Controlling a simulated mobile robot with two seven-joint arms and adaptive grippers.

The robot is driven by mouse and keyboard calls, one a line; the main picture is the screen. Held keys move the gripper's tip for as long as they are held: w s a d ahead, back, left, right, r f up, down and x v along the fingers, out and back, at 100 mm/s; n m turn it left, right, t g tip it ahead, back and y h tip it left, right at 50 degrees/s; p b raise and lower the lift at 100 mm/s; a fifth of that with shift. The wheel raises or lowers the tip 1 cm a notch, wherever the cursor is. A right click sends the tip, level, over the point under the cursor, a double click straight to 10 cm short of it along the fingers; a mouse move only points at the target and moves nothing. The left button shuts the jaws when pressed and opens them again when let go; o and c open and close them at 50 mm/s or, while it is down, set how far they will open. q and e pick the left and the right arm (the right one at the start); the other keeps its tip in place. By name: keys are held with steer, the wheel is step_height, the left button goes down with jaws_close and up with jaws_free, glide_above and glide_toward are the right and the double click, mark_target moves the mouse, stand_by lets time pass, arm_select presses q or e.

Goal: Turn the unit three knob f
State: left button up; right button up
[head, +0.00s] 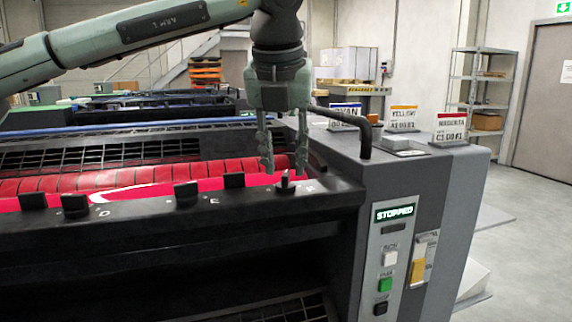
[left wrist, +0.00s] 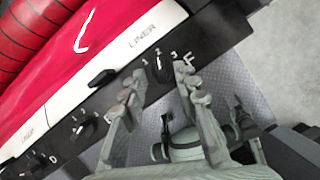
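A small dark knob (head: 285,184) stands at the right end of the black rail (head: 150,214), below my left gripper (head: 284,168). The gripper points down, open, with its fingertips apart on either side above the knob. The left wrist view shows the black knob (left wrist: 164,68) between the open fingers (left wrist: 157,74), with the numbers 1, 2, 3 and a letter F beside it. The knob seems to point near the 2; contact with the fingers cannot be told. My right gripper is not in view.
More black knobs (head: 186,193) stand along the rail to the left. Red ink (head: 130,183) lies behind it. A bent black handle (head: 364,138) rises close right of the gripper. The control panel display (head: 395,213) reads STOPPED. Cards (head: 403,117) stand on the machine's end cabinet.

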arm_select(q)
steer(key=shift+x, duration=0.9)
steer(key=shift+c, duration=0.6)
jaws_close()
